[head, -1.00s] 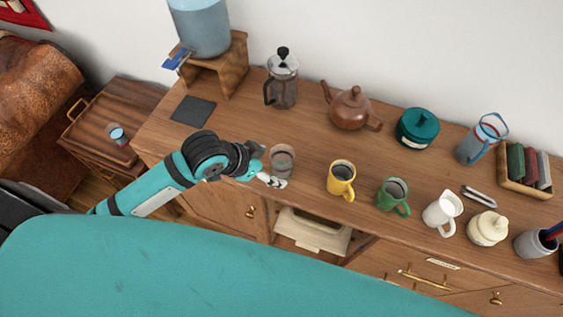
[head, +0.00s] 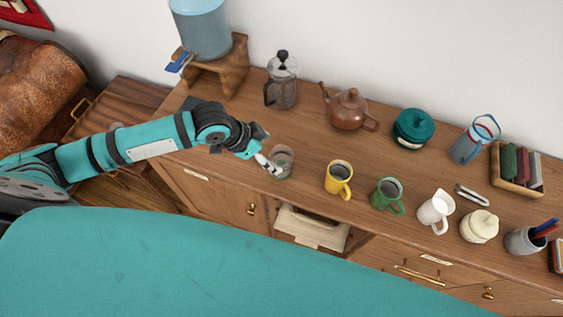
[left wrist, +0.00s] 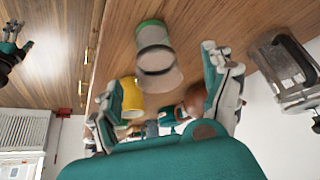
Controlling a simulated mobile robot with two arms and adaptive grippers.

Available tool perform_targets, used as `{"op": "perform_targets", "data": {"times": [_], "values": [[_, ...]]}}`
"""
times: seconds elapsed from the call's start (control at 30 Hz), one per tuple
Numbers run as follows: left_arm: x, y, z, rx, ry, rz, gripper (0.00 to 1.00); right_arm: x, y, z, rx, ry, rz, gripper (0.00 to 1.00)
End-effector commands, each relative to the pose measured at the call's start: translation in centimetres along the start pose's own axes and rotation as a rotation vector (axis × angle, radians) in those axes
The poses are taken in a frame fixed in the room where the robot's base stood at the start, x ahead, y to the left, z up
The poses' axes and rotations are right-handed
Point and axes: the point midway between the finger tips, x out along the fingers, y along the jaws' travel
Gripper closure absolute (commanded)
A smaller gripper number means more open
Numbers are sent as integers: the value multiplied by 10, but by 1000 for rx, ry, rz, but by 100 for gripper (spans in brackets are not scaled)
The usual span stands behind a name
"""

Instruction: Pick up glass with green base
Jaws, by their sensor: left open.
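The glass with the green base (head: 281,162) stands upright near the front edge of the wooden cabinet top. In the left wrist view, which is upside down, the clear glass (left wrist: 155,58) has a green base at its upper end. My left gripper (head: 262,148) is open just left of the glass in the head view. In the left wrist view its fingers (left wrist: 161,75) are spread on either side of the glass, with a gap to each. What looks like my right gripper (left wrist: 12,48) is at the left edge of that view, too small to read.
A yellow mug (head: 339,177), green mug (head: 386,192) and white pitcher (head: 436,210) stand right of the glass. Behind are a French press (head: 281,82), brown teapot (head: 348,110) and teal pot (head: 412,127). A wooden stand (head: 232,70) is at the back left.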

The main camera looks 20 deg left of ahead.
Motion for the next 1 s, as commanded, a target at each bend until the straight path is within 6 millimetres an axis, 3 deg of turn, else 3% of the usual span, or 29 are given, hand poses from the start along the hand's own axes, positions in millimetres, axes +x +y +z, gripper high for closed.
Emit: {"op": "perform_targets", "data": {"times": [0.37,0.6,0.9,1.0], "values": [[34,3,-2,-2,0,2,17,-12,-6,-2,0,2,-8,21],[69,6,0,0,0,0,17,-22,-6,-3,0,2,-7,21],[75,6,0,1,0,-1,17,-22,-3,-3,-1,1,-4,21],[75,6,0,1,0,-1,29,-22,-2,-3,-1,1,-3,21]]}}
